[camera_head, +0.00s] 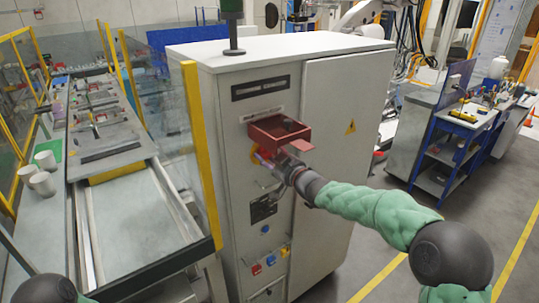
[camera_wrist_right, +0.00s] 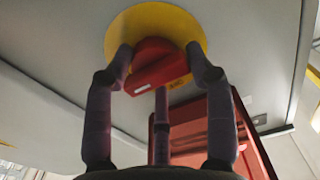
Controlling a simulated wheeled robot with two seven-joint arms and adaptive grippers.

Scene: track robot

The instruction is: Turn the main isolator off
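The main isolator is a red rotary handle (camera_wrist_right: 158,68) on a round yellow plate (camera_wrist_right: 192,22), set in the grey cabinet's front. In the head view only a bit of its yellow plate (camera_head: 253,155) shows; my right gripper (camera_head: 266,161) hides the rest. In the right wrist view, my right gripper (camera_wrist_right: 160,62) has its fingers on both sides of the handle. The two outer fingertips appear to touch its ends, and a third finger is below it. The handle's bar sits slightly tilted in that view. My left gripper is out of view; only part of my left arm shows.
A red open box (camera_head: 268,127) juts from the cabinet (camera_head: 325,90) just above the isolator, close to my right gripper. Coloured switches (camera_head: 270,260) sit lower on the panel. A fenced conveyor line (camera_head: 130,215) is left; a blue workbench (camera_head: 445,150) is right.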

